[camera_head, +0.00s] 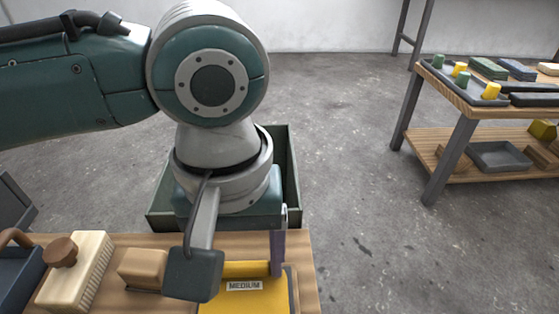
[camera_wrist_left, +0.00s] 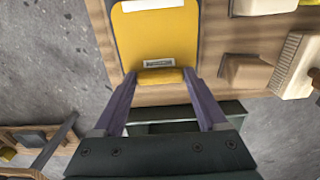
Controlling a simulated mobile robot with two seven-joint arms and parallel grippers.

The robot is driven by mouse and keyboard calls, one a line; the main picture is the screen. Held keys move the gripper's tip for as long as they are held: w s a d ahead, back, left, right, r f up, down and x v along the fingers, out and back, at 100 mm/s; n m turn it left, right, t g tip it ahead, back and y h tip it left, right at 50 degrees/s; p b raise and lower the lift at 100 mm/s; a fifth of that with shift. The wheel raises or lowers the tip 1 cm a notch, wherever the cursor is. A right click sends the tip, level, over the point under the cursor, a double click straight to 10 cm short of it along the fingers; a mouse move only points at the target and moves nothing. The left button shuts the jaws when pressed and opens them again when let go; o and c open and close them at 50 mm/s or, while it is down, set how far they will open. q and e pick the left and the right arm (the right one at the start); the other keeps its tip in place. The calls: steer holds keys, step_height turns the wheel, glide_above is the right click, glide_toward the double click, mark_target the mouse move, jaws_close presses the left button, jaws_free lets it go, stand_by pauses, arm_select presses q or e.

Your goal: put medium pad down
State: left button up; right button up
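The medium pad (camera_head: 247,269) is a small yellow block; it also shows in the left wrist view (camera_wrist_left: 160,76). My left gripper (camera_wrist_left: 160,74) has its two purple fingers against the pad's two ends. In the head view one purple finger shows at the pad's right end, and the gripper body hides its left part. The pad is at the edge of a yellow panel (camera_head: 242,303) with a MEDIUM label (camera_head: 244,286), on the wooden bench. Whether the pad rests on the panel or hangs just above it, I cannot tell. My right gripper is not in view.
On the bench left of the panel are a wooden block (camera_head: 142,268), a brush with a round knob (camera_head: 80,270) and a blue tray (camera_head: 18,277). A dark open bin (camera_head: 292,185) stands behind the bench. A table (camera_head: 470,109) with pegs and blocks stands at right; floor between is clear.

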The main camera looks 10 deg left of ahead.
arm_select(q)
steer(key=o, duration=0.4)
steer(key=shift+c, duration=0.2)
steer(key=shift+r, duration=0.2)
step_height(320, 180, up, 12)
steer(key=p, duration=0.7)
steer(key=s+d+f+m+t+h, duration=0.2)
steer(key=s+d+m+h, duration=0.2)
steer(key=s+d, duration=0.15)
steer(key=s+a+y, duration=0.2)
steer(key=s+a, duration=0.1)
steer(key=a, duration=0.4)
steer(key=s+a+f+m+t+y, duration=0.1)
steer(key=s+a, duration=0.2)
steer(key=a, duration=0.5)
steer(key=shift+s+f+t+y, duration=0.25)
steer(key=shift+s+t+y, duration=0.05)
steer(key=shift+s+y, duration=0.1)
